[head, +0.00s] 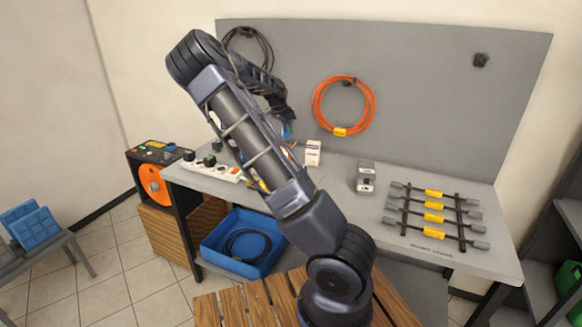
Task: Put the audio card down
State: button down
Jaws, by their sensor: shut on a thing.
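My gripper (286,124) is above the back of the grey workbench (345,205), left of the orange cable coil. It is partly hidden behind my own arm. It is shut on a small bluish piece (287,132), which I take to be the audio card. Only a bit of the piece shows, and its shape and the fingertips are hard to make out. I cannot tell whether the piece touches anything below it.
A white box (313,151), a grey device (366,177), a power strip (213,170) with black plugs and a cable rack (434,210) stand on the bench. The orange coil (343,105) hangs on the grey backboard (425,90). The bench's front middle is clear.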

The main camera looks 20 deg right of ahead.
notch_tip(320, 180, down, 17)
jog(key=shift+r, duration=0.15)
dwell(0.5)
jog(key=c, duration=1.4)
grip_release()
